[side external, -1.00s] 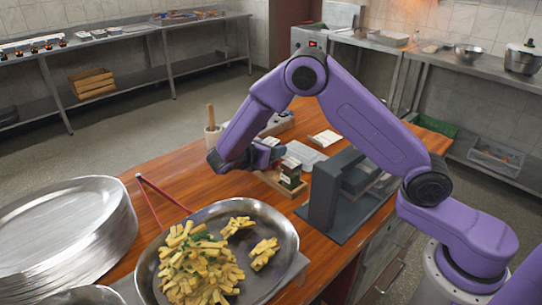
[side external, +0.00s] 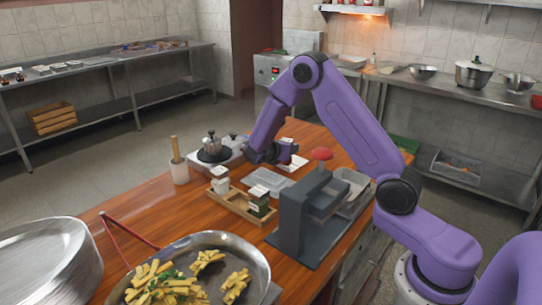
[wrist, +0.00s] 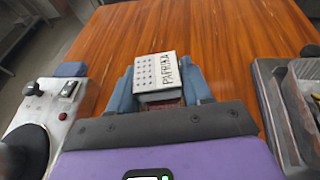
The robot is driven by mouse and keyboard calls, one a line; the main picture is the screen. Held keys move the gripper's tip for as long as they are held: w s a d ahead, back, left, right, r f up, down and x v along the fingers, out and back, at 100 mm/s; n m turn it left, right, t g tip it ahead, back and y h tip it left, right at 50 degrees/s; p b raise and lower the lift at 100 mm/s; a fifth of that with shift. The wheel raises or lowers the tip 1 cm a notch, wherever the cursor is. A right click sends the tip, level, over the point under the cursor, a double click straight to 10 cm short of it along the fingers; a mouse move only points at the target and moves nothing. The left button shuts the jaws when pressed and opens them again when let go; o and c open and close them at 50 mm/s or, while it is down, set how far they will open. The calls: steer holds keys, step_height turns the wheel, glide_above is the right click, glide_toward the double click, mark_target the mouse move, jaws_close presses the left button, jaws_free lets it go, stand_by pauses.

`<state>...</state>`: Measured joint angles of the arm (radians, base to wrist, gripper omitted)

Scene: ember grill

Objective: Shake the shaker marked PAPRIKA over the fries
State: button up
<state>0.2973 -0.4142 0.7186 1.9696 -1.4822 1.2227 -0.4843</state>
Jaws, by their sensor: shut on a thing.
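My gripper (side external: 272,152) is shut on a white-topped shaker (side external: 288,146), above the far side of the wooden counter. In the wrist view the shaker's top (wrist: 158,72) shows rows of holes and the word PAPRIKA, between the blue fingers of my gripper (wrist: 163,88). Its lower body is mostly hidden. The fries (side external: 160,286) lie in a large round metal pan (side external: 254,278) at the front, in one big pile with green bits and two smaller piles. My gripper is well behind the pan, apart from it.
A wooden crate (side external: 232,207) with other shakers stands between my gripper and the pan. A grey stand with a red knob (side external: 321,153) is at right.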

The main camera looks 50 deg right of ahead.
steer(key=d, duration=1)
step_height(320, 180, up, 14)
steer(key=y, duration=0.2)
steer(key=s+d+f+m+g+y, duration=0.1)
steer(key=s+f+m+g+y, duration=0.2)
steer(key=s, duration=0.6)
steer(key=s+d+f+m+y, duration=0.1)
steer(key=s+f+y, duration=0.2)
steer(key=s+y, duration=0.5)
steer(key=s+a+n+y, duration=0.4)
steer(key=s+a+y, duration=0.3)
steer(key=a, duration=0.2)
steer(key=w+a+r+g+y, duration=0.2)
steer(key=w+a+r+y, duration=0.1)
steer(key=a+r+y, duration=0.15)
steer(key=shift+s+a+f, duration=0.1)
steer(key=shift+s+f, duration=0.05)
steer(key=shift+f, duration=2.25)
steer(key=shift+s+a+f, duration=0.1)
steer(key=shift+s+f, duration=0.05)
steer(key=shift+f, duration=2.25)
